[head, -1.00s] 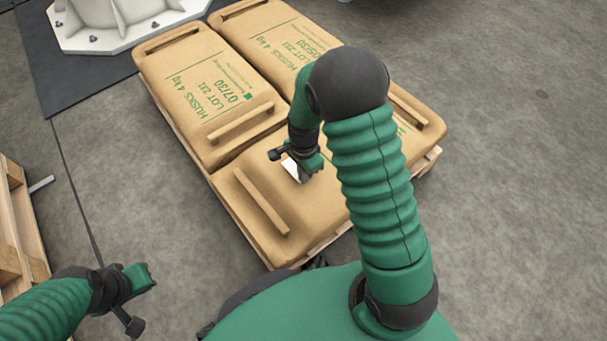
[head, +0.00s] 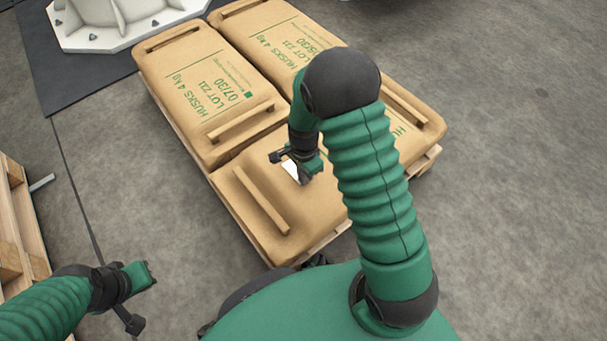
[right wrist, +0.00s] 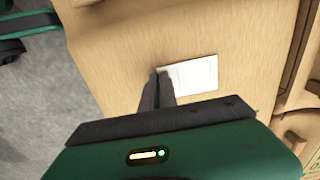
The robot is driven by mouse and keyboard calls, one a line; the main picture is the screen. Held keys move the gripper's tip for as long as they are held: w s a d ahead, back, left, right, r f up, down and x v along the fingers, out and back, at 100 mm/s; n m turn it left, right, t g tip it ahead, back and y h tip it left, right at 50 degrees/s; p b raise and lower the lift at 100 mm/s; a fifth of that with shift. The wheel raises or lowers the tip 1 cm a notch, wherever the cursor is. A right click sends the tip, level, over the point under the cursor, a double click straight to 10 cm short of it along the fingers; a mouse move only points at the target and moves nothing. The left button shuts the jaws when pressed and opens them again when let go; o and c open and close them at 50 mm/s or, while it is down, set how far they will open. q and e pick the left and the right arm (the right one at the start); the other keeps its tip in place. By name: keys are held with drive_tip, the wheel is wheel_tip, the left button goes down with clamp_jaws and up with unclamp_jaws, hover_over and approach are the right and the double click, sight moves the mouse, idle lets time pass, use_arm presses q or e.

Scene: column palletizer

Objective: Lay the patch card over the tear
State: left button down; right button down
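The white patch card (right wrist: 194,75) lies at or just above the tan sack nearest me (head: 285,205). In the head view the card (head: 291,170) shows partly, beside my right gripper (head: 300,176). In the right wrist view the two dark fingers (right wrist: 159,80) are close together, with the card's left edge at their tips; they look shut on it. I cannot tell whether the card touches the sack. No tear shows; anything under the card is hidden. My left gripper (head: 150,276) hangs over the floor at the lower left, away from the sacks; its fingers are unclear.
Several printed sacks with raised handles (head: 242,122) lie on a wooden pallet (head: 180,130). Another pallet (head: 18,225) stands at the left edge. A white machine base (head: 120,30) on a dark mat is at the back left. The floor at right is clear.

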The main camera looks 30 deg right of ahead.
idle(0.3)
drive_tip(key=c, duration=1.6)
unclamp_jaws()
drive_tip(key=shift+o, duration=0.2)
